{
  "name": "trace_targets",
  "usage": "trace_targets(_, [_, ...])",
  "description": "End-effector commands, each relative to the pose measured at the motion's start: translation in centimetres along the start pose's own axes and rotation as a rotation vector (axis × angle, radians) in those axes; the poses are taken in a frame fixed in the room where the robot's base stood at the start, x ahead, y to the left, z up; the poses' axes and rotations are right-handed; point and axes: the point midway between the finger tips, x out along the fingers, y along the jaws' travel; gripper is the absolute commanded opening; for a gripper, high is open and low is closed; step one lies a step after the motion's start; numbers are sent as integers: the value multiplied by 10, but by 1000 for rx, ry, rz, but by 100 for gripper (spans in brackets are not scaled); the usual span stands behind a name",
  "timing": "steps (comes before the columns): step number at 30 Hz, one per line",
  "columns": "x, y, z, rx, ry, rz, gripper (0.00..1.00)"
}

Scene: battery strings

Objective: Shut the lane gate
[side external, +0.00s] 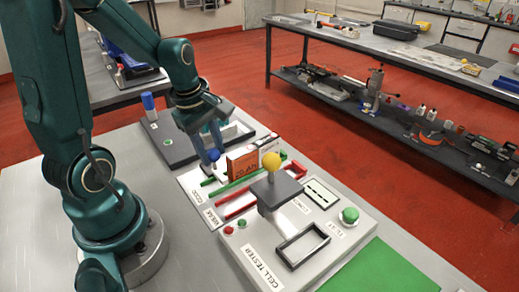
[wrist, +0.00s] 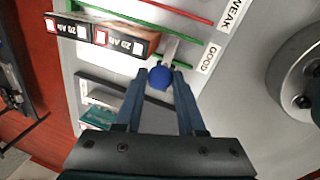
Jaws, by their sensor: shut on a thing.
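My gripper (wrist: 161,74) points down at the lane board, its two blue-grey fingers closed on either side of a round blue knob (wrist: 160,77). In the side view, my gripper (side external: 213,150) is at the left end of the green-railed lane, with the blue knob (side external: 213,155) at its tips. A pale grey strip (wrist: 170,48), apparently the lane gate, runs from the knob toward the green rail (wrist: 140,20). How far it spans the lane is partly hidden. Orange and black 20 Ah cells (wrist: 124,39) stand beside it in the lane; they also show in the side view (side external: 243,163).
The GOOD label (wrist: 206,58) and WEAK label (wrist: 230,15) lie at the lane ends. The cell tester (side external: 250,245) with a yellow ball-topped lever (side external: 271,161) stands on the near right. A dark box with a blue-topped post (side external: 148,101) stands behind. A green mat (side external: 385,270) is clear.

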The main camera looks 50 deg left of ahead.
Motion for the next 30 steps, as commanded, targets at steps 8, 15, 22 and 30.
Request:
trace_targets(8, [0, -2, 4, -4, -13, -9, 47])
trace_targets(15, [0, -1, 3, -3, -10, -6, 68])
trace_targets(22, [-5, 0, 3, -3, -8, -2, 68])
trace_targets(30, [-36, 1, 2, -4, -7, 1, 68])
